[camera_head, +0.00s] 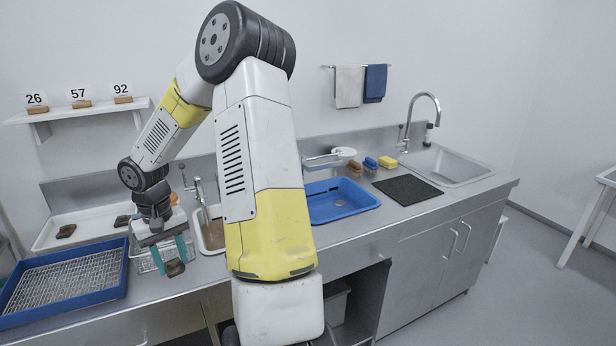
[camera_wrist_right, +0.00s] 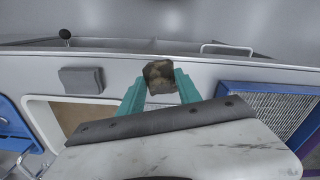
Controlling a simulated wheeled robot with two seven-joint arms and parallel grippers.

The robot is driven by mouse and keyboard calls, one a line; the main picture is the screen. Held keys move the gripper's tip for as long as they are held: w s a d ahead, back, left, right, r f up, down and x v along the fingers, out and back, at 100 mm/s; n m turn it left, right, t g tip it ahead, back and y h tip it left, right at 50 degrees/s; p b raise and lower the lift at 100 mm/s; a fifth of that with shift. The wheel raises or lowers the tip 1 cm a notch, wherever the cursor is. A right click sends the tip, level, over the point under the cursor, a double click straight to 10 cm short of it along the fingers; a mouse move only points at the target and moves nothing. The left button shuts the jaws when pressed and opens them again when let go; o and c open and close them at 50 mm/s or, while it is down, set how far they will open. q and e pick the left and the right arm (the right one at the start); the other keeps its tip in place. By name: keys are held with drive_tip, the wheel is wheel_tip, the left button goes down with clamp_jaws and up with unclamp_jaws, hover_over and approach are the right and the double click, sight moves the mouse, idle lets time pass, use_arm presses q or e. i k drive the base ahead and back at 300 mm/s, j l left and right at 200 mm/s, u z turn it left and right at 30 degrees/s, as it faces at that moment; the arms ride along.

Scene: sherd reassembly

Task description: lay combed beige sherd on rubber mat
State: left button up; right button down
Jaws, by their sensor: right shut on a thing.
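My right gripper (camera_head: 170,257) has teal fingers and is shut on a small sherd (camera_head: 175,268), held above the counter's front edge at the left. In the right wrist view the sherd (camera_wrist_right: 160,76) sits between the fingertips and looks dark brown with beige patches; combing cannot be made out. The rubber mat (camera_head: 408,189) is black and lies flat and bare on the counter, between the blue basin and the sink, far to the right of the gripper. My left gripper is not in view.
A blue tray with a grid (camera_head: 65,283) lies left of the gripper. A white tray (camera_head: 88,220) behind holds dark sherds. A wire basket (camera_head: 143,262) stands close by.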

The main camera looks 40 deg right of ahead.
sight(407, 187)
drive_tip(key=k+l, duration=0.1)
drive_tip(key=l, duration=0.4)
drive_tip(key=k+l, duration=0.15)
drive_tip(key=l, duration=0.3)
drive_tip(key=k+l, duration=0.1)
drive_tip(key=l, duration=0.4)
drive_tip(key=k+l, duration=0.1)
drive_tip(key=l, duration=0.4)
drive_tip(key=k+l, duration=0.1)
drive_tip(key=l, duration=1.3)
drive_tip(key=k+l, duration=0.15)
drive_tip(key=l, duration=0.75)
drive_tip(key=i+l, duration=0.2)
drive_tip(key=l, duration=0.15)
